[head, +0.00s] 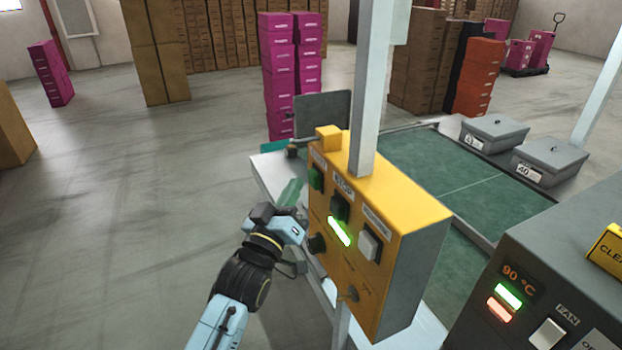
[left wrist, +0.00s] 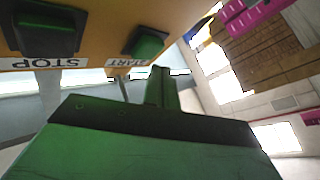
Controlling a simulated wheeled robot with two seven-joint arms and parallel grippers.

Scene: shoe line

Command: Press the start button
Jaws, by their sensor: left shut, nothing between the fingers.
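The yellow control box (head: 375,275) stands on the near side of the line, its button face toward my left arm. The green START button (head: 316,179) is at its upper left, and in the left wrist view it shows as a green block (left wrist: 148,43) above an upside-down START label. My left gripper (head: 294,187) is shut and empty. Its tips are just left of the START button in the head view, apparently apart from it. The exact gap is unclear. My right gripper is out of view.
A lit green strip (head: 340,231), white switch (head: 368,245) and black knob (head: 317,243) share the panel. A pale post (head: 368,85) rises behind the box. The green worktop (head: 440,180) and grey FAN panel (head: 560,270) lie right.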

